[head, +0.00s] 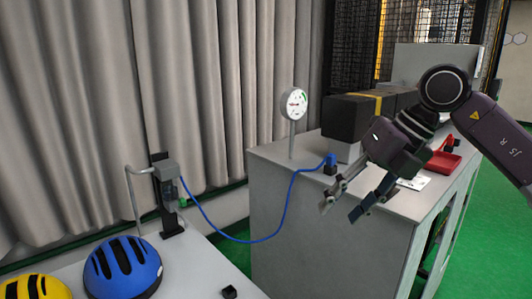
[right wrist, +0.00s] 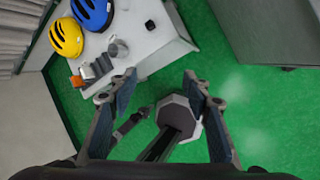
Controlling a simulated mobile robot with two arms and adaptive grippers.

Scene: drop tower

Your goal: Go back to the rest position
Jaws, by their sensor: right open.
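My right gripper (head: 340,211) is open and empty. In the head view it hangs in the air in front of the grey cabinet (head: 285,200), its fingers pointing down and left. In the right wrist view its two fingers (right wrist: 159,78) stand wide apart with nothing held between them, above the green floor. My left gripper does not show in the head view, and I cannot make it out in the right wrist view.
A blue helmet (head: 122,268) and a yellow helmet (head: 36,287) sit on a light table (head: 205,265). A blue hose (head: 284,220) runs from the table's post to the cabinet.

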